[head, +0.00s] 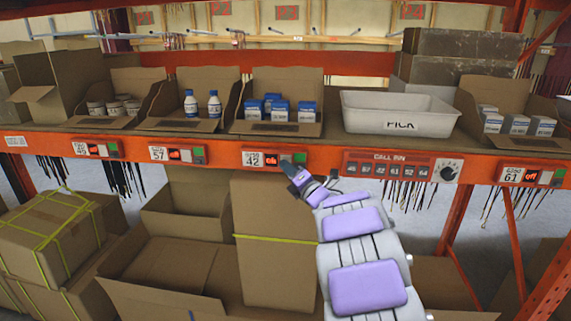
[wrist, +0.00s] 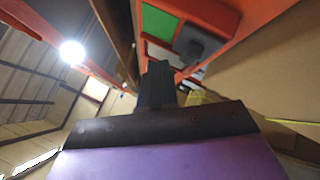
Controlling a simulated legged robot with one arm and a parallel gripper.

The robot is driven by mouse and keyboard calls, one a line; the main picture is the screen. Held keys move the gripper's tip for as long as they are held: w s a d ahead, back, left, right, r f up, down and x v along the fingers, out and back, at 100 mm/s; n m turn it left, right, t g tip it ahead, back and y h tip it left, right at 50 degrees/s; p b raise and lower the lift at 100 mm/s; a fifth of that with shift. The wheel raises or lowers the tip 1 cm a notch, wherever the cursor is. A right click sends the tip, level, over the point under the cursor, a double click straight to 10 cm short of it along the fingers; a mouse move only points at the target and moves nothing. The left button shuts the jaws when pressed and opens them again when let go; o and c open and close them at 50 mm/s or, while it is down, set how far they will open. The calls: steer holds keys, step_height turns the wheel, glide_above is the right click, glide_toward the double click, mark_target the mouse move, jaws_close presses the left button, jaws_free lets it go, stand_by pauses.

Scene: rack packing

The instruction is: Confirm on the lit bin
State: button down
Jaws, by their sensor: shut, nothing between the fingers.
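Bin 42 (head: 240,130), a cardboard bin of blue-and-white boxes (head: 279,110), has a label panel (head: 254,159) below it with a red display (head: 271,161). The display seems to read "on", but it is small. My gripper (head: 292,167) is shut and empty at the right end of this panel, hiding part of its buttons. In the wrist view the closed fingers (wrist: 157,82) are close to a green square (wrist: 160,22) and a dark button (wrist: 202,45); contact cannot be told. Panels 49 (head: 80,149), 57 (head: 158,154) and 61 (head: 514,174) also have red displays; 61 reads "off".
A white PICK tote (head: 355,121) stands on the shelf right of bin 42. A CALL BIN panel (head: 390,167) with a knob (head: 447,170) is below it. Cardboard boxes (head: 190,265) fill the space under the orange shelf beam (head: 225,157). Dark straps hang below the beam.

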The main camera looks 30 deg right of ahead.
steer(key=shift+s+a+b, duration=0.5)
steer(key=shift+s+b, duration=0.15)
steer(key=shift+s, duration=0.1)
steer(key=shift+s+a+b, duration=0.55)
steer(key=shift+s+a, duration=0.15)
steer(key=shift+s, duration=0.3)
steer(key=shift+s+a+b, duration=0.55)
steer(key=shift+s+a, duration=0.15)
steer(key=shift+s, duration=0.3)
